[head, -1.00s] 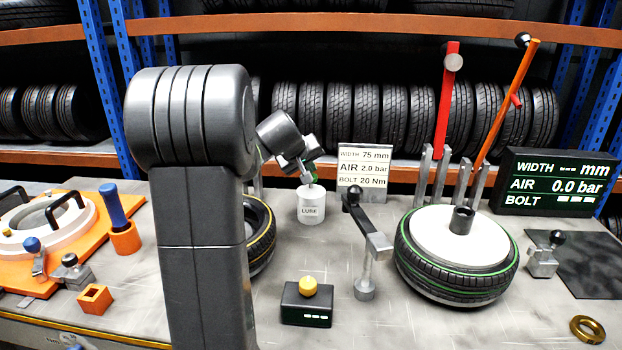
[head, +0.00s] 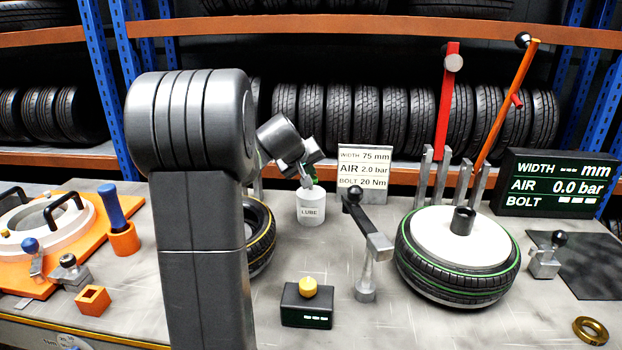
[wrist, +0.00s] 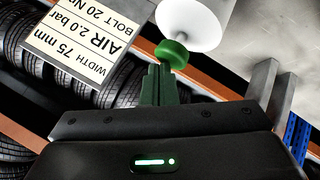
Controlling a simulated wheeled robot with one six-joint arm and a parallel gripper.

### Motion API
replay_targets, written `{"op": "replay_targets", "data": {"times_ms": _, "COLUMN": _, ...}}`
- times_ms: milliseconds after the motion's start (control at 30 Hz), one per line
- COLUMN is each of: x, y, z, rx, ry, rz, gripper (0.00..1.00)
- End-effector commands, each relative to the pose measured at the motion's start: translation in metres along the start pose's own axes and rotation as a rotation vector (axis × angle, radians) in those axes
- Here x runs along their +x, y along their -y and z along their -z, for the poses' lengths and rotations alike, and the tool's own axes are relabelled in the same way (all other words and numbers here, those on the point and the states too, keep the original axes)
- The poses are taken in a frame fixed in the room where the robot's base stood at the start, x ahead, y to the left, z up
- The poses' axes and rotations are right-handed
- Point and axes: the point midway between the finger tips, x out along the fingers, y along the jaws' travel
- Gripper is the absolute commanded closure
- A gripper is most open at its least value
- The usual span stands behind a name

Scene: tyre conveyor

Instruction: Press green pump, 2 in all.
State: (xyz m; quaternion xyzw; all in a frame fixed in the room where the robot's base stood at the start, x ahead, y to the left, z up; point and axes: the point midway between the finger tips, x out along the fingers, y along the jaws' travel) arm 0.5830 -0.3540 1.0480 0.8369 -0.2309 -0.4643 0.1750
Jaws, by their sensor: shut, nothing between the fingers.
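The white lube pot (head: 311,208) stands on the bench in the head view, just right of my arm. Its green pump (head: 307,183) is on top, mostly hidden by my gripper. In the wrist view the pump (wrist: 172,53) is a round green head against the white pot (wrist: 197,22). My gripper (head: 305,175) is directly above the pump, tilted downward. Its fingers (wrist: 160,68) are together with nothing between them, and their tips are at the green head. They look to be touching it, but exact contact is hard to tell.
A sign (head: 364,173) stands behind and right of the pot. A black lever (head: 367,225) and a wheel with a tyre (head: 455,270) are to the right. A tyre (head: 260,240) is partly hidden behind my arm. A yellow-button box (head: 307,305) is in front.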

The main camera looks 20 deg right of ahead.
Motion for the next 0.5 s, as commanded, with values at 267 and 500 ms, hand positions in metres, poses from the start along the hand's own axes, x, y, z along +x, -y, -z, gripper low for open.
{"op": "replay_targets", "data": {"times_ms": 267, "x": 0.0032, "y": 0.0023, "z": -0.0026, "rx": 0.0, "ry": 0.001, "rz": 0.0, "gripper": 1.0}}
{"op": "replay_targets", "data": {"times_ms": 500, "x": 0.0054, "y": 0.004, "z": -0.0043, "rx": 0.0, "ry": 0.002, "rz": 0.001, "gripper": 1.0}}
